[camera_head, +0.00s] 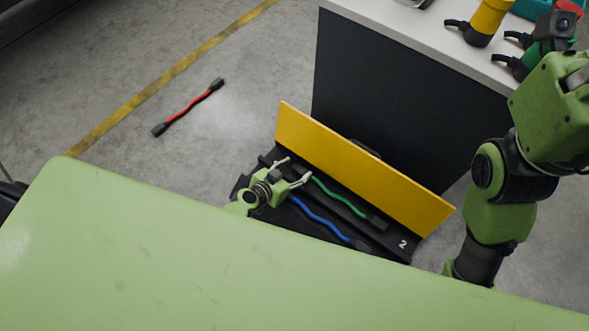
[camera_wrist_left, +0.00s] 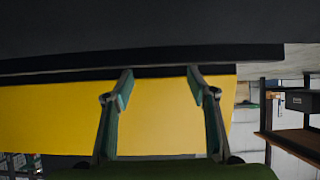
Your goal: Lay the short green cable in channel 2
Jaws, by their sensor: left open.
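The short green cable (camera_head: 338,198) lies in the dark slotted tray (camera_head: 372,244), along the yellow panel, in the head view. Its right end has a dark plug; its left end is at my gripper's finger. A white "2" (camera_head: 402,244) marks the tray's right end, roughly in line with the cable. I cannot tell whether the cable is fully seated. My left gripper (camera_head: 297,170) is open over the tray's left part. In the left wrist view its fingers (camera_wrist_left: 160,82) are apart with nothing visible between them. My right arm shows at the right; its fingers are not visible.
A blue cable (camera_head: 318,220) lies in the tray on the near side. The yellow panel (camera_head: 360,168) stands at the tray's back and fills much of the wrist view (camera_wrist_left: 60,115). A dark cabinet (camera_head: 385,95) stands behind. A red cable (camera_head: 188,107) lies on the floor.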

